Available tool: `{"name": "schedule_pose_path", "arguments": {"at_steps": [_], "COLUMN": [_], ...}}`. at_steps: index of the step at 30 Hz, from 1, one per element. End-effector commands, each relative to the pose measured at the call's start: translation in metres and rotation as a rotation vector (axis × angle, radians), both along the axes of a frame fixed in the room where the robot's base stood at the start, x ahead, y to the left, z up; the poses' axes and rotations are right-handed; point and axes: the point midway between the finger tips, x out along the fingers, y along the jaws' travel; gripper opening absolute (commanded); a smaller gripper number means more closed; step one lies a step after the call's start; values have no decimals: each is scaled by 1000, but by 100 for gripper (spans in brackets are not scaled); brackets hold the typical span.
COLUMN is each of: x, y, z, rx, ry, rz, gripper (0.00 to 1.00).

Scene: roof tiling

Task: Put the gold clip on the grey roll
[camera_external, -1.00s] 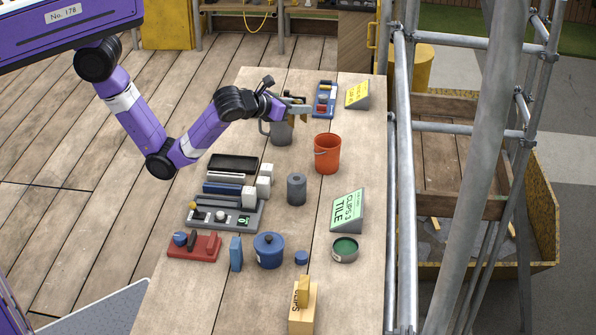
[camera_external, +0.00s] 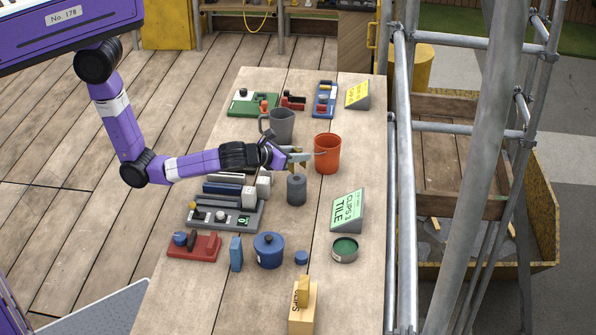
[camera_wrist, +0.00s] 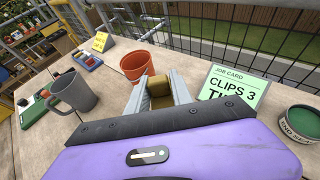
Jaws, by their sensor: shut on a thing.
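My gripper (camera_external: 297,156) is shut on a gold clip (camera_wrist: 160,88), which sits between the two grey fingers in the wrist view. In the external view the clip shows as a small gold-brown piece under the fingers. The grey roll (camera_external: 296,191) stands upright on the table. My gripper with the clip is above the roll in the picture, apart from it; the exact height gap is hard to tell. The roll does not show in the wrist view.
An orange bucket (camera_external: 327,156) stands just right of my fingers. A grey mug (camera_external: 281,127) is behind. A green job card (camera_external: 348,210) stands right of the roll. A wooden clips block (camera_external: 302,312) is at the front. Bars and a scale lie left of the roll.

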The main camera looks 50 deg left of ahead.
Motion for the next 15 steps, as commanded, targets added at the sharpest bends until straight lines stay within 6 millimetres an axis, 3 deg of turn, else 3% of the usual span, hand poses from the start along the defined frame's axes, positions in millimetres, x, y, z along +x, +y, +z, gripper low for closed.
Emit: {"name": "schedule_pose_path", "arguments": {"at_steps": [6,15], "x": [0,0], "y": [0,0], "z": [-31,-33], "rx": [2,1], "ry": [1,1], "rz": [-1,0], "gripper": [0,0]}}
